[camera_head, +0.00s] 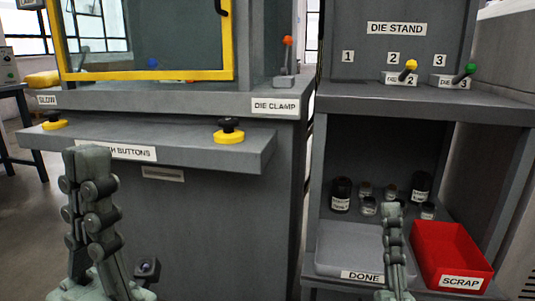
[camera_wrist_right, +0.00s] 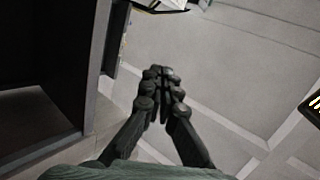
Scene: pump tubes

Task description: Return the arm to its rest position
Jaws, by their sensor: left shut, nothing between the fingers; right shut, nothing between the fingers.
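My right gripper (camera_head: 392,225) is in the lower right of the head view, upright in front of the grey DONE tray (camera_head: 345,247) and left of the red SCRAP bin (camera_head: 452,250). In the right wrist view the right gripper (camera_wrist_right: 162,75) is shut with nothing between its fingers, with grey floor behind it.
The button shelf (camera_head: 190,155) carries two black-and-yellow buttons. An orange-topped lever (camera_head: 287,55) stands by the DIE CLAMP label. The DIE STAND (camera_head: 400,90) holds dies with yellow and green knobs at places 2 and 3. Several bottles (camera_head: 341,194) stand behind the tray.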

